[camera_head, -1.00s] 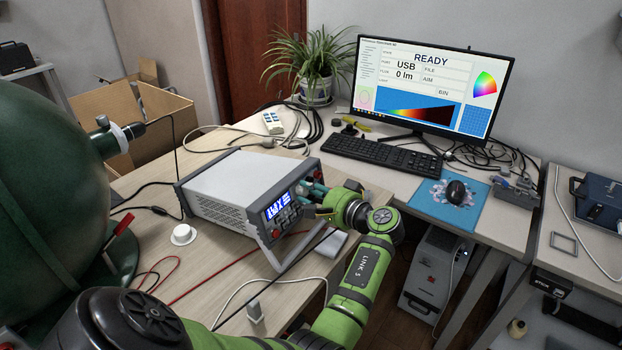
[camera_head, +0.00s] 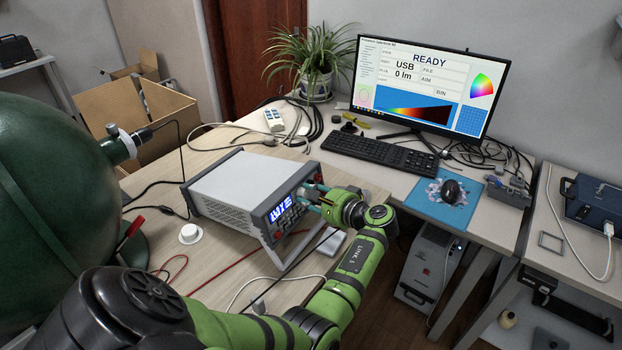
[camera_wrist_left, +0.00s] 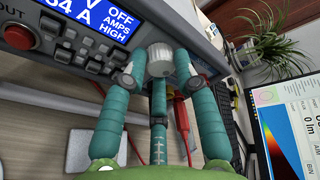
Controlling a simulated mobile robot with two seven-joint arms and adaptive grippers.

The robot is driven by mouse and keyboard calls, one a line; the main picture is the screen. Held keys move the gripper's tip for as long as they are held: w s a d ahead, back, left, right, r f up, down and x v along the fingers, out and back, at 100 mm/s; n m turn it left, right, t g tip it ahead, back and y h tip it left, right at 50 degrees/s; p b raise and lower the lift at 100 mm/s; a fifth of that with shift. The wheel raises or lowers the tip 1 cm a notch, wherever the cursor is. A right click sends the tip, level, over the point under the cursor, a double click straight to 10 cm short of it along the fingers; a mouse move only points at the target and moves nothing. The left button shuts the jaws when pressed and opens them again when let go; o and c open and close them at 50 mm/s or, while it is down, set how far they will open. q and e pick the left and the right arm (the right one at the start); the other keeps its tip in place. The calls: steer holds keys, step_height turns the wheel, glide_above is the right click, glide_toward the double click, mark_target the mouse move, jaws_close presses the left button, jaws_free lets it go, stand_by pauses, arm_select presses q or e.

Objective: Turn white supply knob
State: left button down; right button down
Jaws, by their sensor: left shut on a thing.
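The white supply (camera_head: 235,178) is a light grey box on the wooden desk with a lit blue display (camera_head: 280,207). Its front panel, with buttons and a red round button (camera_wrist_left: 18,37), shows close up in the left wrist view. The silver ribbed knob (camera_wrist_left: 160,58) sits on that panel below the display's right end. My left gripper (camera_head: 312,193) is at the panel's right side. In the left wrist view its teal fingers are closed around the knob, one each side and one below. The fingers hide the knob in the head view. My right gripper is out of view.
Red and black leads plug into the panel near the fingers, with a red plug (camera_wrist_left: 181,110) close by. A white round cap (camera_head: 189,233) and loose cables lie on the desk. A large green sphere (camera_head: 50,170) stands left. Monitor (camera_head: 425,85) and keyboard (camera_head: 380,156) are behind.

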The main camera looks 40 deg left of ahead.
arm_select(q)
steer(key=shift+w+r, duration=0.1)
steer(key=shift+r, duration=0.1)
steer(key=c, duration=1.1)
jaws_free()
steer(key=shift+o, duration=0.6)
steer(key=shift+f, duration=0.15)
steer(key=v, duration=0.7)
steer(key=shift+d, duration=0.2)
